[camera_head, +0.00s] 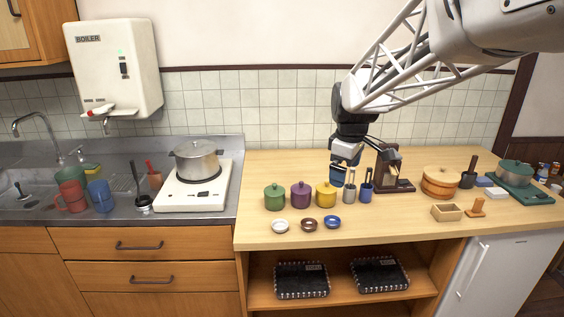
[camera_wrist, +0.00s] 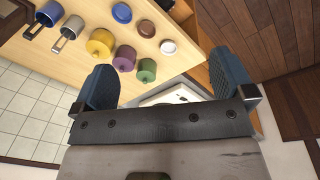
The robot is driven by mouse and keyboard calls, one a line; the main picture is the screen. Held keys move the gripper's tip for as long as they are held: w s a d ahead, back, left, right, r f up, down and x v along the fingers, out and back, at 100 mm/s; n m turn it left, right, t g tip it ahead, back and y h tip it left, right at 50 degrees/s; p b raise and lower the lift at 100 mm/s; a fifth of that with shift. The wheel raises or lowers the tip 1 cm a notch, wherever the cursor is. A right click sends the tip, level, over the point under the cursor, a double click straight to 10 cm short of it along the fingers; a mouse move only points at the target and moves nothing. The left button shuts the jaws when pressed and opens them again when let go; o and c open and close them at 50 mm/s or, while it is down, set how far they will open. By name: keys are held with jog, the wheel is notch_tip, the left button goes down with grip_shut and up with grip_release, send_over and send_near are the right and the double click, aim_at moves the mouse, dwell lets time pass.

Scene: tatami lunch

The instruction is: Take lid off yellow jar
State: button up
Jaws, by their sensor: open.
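The yellow jar (camera_head: 325,195) stands on the wooden counter with its knobbed yellow lid (camera_head: 326,186) on. It is the rightmost of a row with a purple jar (camera_head: 301,196) and a green jar (camera_head: 274,198), both lidded. In the wrist view the yellow jar (camera_wrist: 100,42) is at upper left, beside the purple jar (camera_wrist: 125,58) and green jar (camera_wrist: 147,70). My gripper (camera_head: 340,176) is above the counter, up and right of the yellow jar in the head view, apart from it. In the wrist view my gripper (camera_wrist: 164,62) has its blue fingers wide apart, with nothing between them.
White (camera_head: 280,226), brown (camera_head: 309,225) and blue (camera_head: 332,222) small round pieces lie in front of the jars. A pale holder (camera_head: 349,193) and a blue holder (camera_head: 366,192) stand close right of the yellow jar. The counter left of the jars is clear.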

jog(key=w+d+f+n, duration=0.1)
jog(key=w+f+n, duration=0.2)
jog(key=w, duration=0.5)
jog(key=w+d+f+n, duration=0.1)
jog(key=w+f+n, duration=0.1)
jog(key=w, duration=0.6)
jog(key=n+g, duration=0.1)
jog(key=n, duration=0.5)
send_over(328, 181)
jog(key=f, duration=1)
jog(key=shift+s+a+f, duration=0.15)
jog(key=shift+s+f, duration=0.05)
jog(key=shift+s, duration=0.05)
jog(key=shift+w+f, duration=0.35)
jog(key=shift+f, duration=1.25)
jog(key=shift+f, duration=0.2)
jog(key=shift+f, duration=2.4)
